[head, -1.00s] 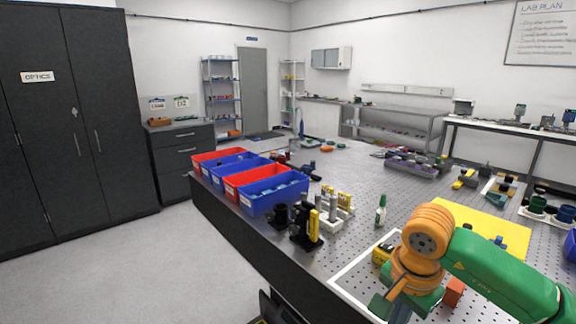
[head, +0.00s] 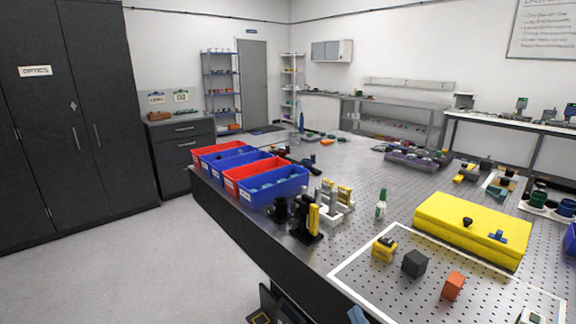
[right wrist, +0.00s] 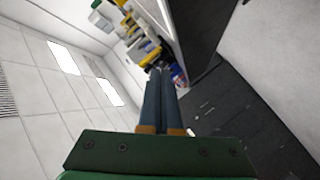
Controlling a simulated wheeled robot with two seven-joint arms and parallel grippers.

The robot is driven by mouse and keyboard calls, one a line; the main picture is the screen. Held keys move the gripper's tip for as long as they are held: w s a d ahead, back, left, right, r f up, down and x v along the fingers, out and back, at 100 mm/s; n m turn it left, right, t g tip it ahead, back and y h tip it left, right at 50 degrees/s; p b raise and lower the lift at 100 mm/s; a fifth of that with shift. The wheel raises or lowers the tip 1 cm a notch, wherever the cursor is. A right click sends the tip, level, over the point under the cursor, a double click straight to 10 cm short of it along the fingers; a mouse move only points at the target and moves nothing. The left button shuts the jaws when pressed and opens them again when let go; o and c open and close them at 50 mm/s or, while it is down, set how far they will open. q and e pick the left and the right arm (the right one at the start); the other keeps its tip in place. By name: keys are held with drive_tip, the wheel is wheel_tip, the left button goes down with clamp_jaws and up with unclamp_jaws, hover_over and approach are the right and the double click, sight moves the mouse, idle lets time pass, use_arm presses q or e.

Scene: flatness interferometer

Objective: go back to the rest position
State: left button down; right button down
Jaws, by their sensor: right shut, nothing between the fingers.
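My right gripper (right wrist: 160,72) shows in the right wrist view with its two long blue-grey fingers together, shut and empty, pointing away from the green wrist plate. In the head view only a small blue-grey tip of it (head: 357,314) shows at the bottom edge, in front of the table's near edge. It is clear of the objects on the table. My left gripper is not in view.
The perforated table (head: 362,165) holds red and blue bins (head: 275,196), a yellow case (head: 470,232), a small yellow block (head: 384,249), a dark cube (head: 415,264) and an orange block (head: 453,286). A white outline surrounds the small blocks. Open floor (head: 130,270) lies left.

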drive_tip(key=s+d+f+m+g, duration=0.2)
drive_tip(key=s+f+m+g, duration=0.3)
drive_tip(key=s+f, duration=0.5)
drive_tip(key=s+d+f+m+g, duration=0.2)
drive_tip(key=s+f+m+g, duration=0.1)
drive_tip(key=s+f+g, duration=0.65)
drive_tip(key=s+f+t, duration=0.1)
drive_tip(key=s+f, duration=0.3)
drive_tip(key=f, duration=1.2)
drive_tip(key=s+d+f+g+h, duration=0.1)
drive_tip(key=s+f, duration=0.8)
drive_tip(key=s, duration=0.2)
drive_tip(key=shift+s+d+n, duration=0.3)
drive_tip(key=shift+d, duration=0.05)
